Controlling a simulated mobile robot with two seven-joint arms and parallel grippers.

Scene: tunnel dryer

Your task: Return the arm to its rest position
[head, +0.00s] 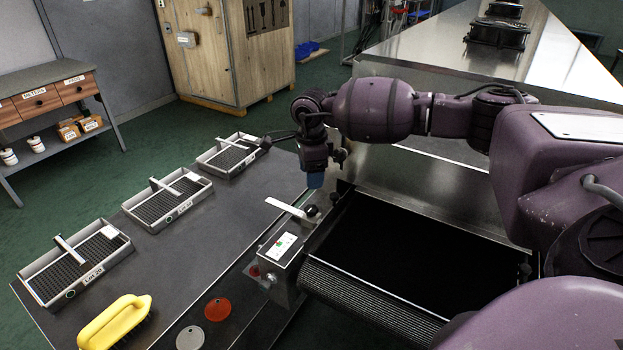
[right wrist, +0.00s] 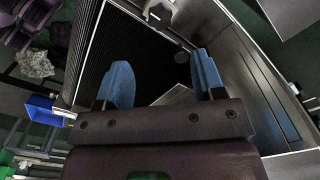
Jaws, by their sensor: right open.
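My right arm reaches in from the right in the head view, over the metal end of the dryer. My left gripper is not in view.
A control box (head: 282,248) stands beside the belt near the gripper. A wooden cabinet (head: 235,60) stands behind.

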